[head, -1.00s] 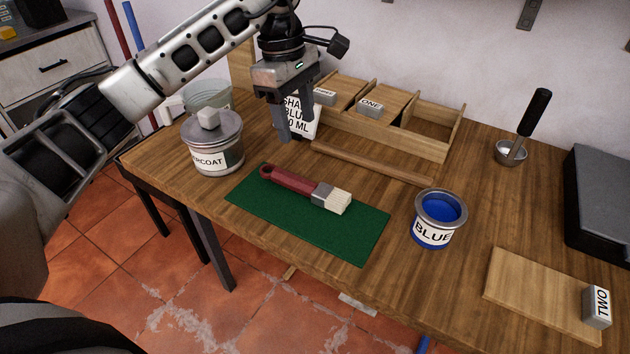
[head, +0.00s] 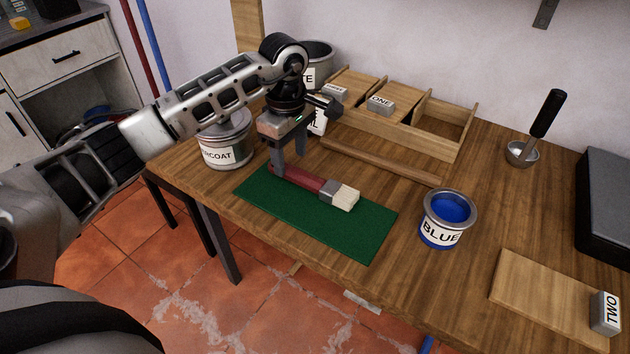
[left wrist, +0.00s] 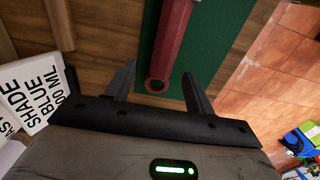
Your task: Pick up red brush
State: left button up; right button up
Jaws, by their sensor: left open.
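The red brush (head: 305,179) lies on the green mat (head: 330,226), its pale bristles pointing right toward the blue tin. My left gripper (head: 289,170) is open, low over the handle end of the brush. In the left wrist view the red handle (left wrist: 172,45) with its round, holed end lies between and beyond the two open fingers (left wrist: 158,85). I cannot tell whether the fingers touch the handle. My right gripper is not in view.
An open tin marked BLUE (head: 446,218) stands right of the mat. An overcoat tin (head: 226,143) is left of the gripper. A wooden stick (head: 380,162) and divided wooden box (head: 400,132) lie behind. A label card (left wrist: 37,92) stands beside the gripper in the wrist view.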

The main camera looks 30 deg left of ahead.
aim_at(290, 167)
pick_arm(q)
notch_tip(290, 167, down, 3)
jog(key=shift+s+f, duration=0.15)
jog(key=shift+f, duration=0.05)
jog(key=shift+c, duration=0.3)
jog(key=c, duration=1)
jog(key=shift+r, duration=0.1)
jog(key=shift+r, duration=0.55)
jog(key=s+d+r+b, duration=0.1)
jog(key=s+d+r, duration=0.7)
jog(key=s+r, duration=0.3)
jog(key=shift+d+r, duration=0.4)
